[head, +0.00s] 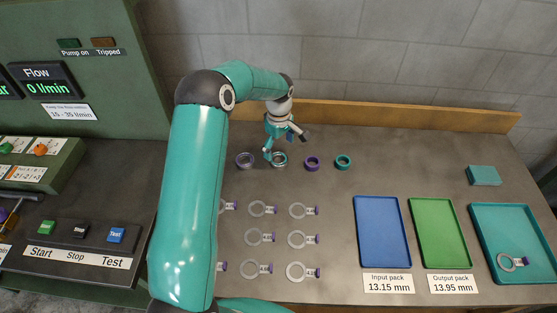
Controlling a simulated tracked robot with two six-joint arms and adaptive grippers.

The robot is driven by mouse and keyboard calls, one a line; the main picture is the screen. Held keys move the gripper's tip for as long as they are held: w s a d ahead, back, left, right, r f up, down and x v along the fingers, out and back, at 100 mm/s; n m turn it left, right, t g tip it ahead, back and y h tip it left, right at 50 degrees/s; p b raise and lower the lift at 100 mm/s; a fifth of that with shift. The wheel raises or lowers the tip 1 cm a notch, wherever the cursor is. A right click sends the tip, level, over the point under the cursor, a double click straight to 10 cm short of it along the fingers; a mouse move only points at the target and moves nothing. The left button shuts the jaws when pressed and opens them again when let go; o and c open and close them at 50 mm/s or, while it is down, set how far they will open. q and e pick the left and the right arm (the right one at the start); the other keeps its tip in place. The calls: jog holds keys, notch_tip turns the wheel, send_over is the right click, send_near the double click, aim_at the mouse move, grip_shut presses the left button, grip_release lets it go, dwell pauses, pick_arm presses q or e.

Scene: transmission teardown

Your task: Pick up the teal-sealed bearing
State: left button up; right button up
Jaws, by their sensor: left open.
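Several bearing-like rings stand in a row at the back of the bench. A grey ring with a teal seal (279,159), which looks like the teal-sealed bearing, is second from the left. A solid teal ring (343,162) is at the right end, with a purple ring (312,163) beside it. A grey ring with a purple tint (245,160) is at the left end. My left gripper (286,145) is open over the grey ring with the teal seal, its fingers spread and pointing down. I cannot tell whether it touches the ring. My right gripper is out of view.
Several tagged washers (262,208) lie in front of the row. A blue tray (380,201), a green tray (437,203) and a teal tray (484,229) holding one tagged washer (507,262) are at the right. A teal block (484,175) lies behind. A wooden ledge (400,115) borders the back.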

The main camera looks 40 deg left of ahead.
aim_at(278, 162)
pick_arm(q)
jog(key=f+b, duration=0.1)
jog(key=f, duration=0.4)
jog(key=shift+a+f, duration=0.1)
jog(key=shift+a, duration=0.1)
jog(key=shift+c, duration=0.2)
jog(key=c, duration=1.3)
